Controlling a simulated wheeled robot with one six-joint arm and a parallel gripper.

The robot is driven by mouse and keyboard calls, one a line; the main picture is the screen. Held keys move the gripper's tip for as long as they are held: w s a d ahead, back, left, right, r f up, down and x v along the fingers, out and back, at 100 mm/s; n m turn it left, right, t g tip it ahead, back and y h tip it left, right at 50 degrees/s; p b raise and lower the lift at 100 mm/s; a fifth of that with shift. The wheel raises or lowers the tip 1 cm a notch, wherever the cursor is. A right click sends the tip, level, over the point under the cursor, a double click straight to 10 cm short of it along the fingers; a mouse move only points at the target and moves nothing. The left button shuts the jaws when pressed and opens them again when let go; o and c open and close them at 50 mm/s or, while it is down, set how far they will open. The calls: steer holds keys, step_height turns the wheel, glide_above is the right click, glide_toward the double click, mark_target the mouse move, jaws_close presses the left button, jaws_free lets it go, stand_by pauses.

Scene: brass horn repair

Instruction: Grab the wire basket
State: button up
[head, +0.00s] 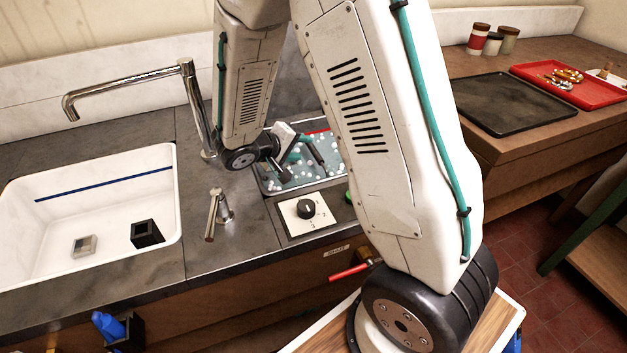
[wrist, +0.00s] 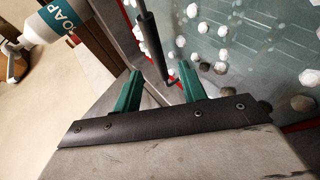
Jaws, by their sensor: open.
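The wire basket is hard to make out. A dark bar (wrist: 152,45) that looks like its handle runs down between my fingers in the wrist view, with room on both sides. Below it is a tank (head: 268,190) of greenish liquid dotted with white balls, which also shows in the wrist view (wrist: 240,50). My gripper (wrist: 160,72) has its two green fingers apart, one on each side of the bar, holding nothing. In the head view my gripper (head: 300,146) is over the tank's left part. My arm hides much of the tank.
A tall faucet (head: 190,95) and a white sink (head: 100,190) are left of the tank. A dial panel (head: 306,213) sits in front of it. A soap bottle (wrist: 45,22) shows in the wrist view. A black tray (head: 515,103) and red tray (head: 590,90) lie right.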

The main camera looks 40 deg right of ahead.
mark_target(310, 148)
steer(key=x, duration=0.5)
steer(key=shift+d+f, duration=0.15)
steer(key=shift+d, duration=0.2)
jaws_close()
